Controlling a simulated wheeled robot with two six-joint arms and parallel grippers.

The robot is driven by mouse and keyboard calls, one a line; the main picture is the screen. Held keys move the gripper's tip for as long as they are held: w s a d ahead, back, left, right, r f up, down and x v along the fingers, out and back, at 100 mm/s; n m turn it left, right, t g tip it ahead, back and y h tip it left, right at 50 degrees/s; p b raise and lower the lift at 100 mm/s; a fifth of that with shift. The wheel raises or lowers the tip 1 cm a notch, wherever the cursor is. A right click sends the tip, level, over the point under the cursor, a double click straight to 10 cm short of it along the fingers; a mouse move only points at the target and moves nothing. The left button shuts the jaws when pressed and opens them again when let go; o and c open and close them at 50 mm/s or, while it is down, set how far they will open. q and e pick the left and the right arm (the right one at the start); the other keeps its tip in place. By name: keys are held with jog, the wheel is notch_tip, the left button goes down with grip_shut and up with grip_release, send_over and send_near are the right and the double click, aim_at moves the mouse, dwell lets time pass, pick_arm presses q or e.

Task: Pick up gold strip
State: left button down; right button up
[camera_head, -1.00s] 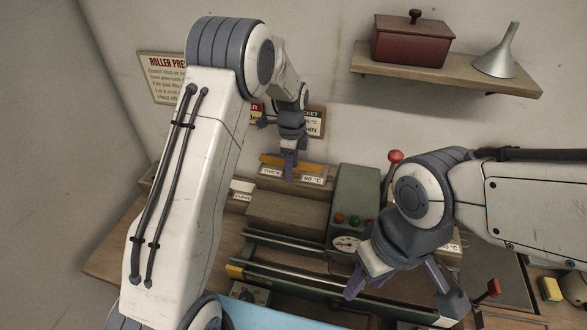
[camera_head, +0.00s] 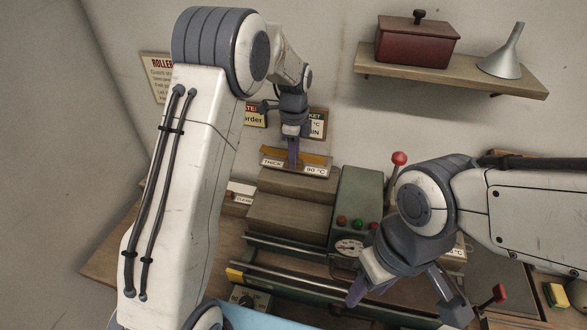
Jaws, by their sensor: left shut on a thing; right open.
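The gold strip (camera_head: 313,158) lies along the top of a narrow wooden piece (camera_head: 295,166) with labels reading "THICK" and "90 °C". It is at the back of the bench, close to the wall. My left gripper (camera_head: 293,160) points down from above and is shut on the strip near its middle. Its fingers hide part of the strip. My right gripper (camera_head: 402,297) is open and empty over the front right part of the green machine (camera_head: 355,205), far from the strip.
The machine has a dial, coloured buttons and a red-knobbed lever (camera_head: 398,159). A wall shelf (camera_head: 450,70) with a red box (camera_head: 415,45) and a metal funnel (camera_head: 503,60) hangs at upper right. A yellow sponge-like block (camera_head: 555,295) lies at far right.

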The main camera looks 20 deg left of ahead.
pick_arm(q)
notch_tip(320, 180, up, 24)
jog(key=shift+f, duration=0.25)
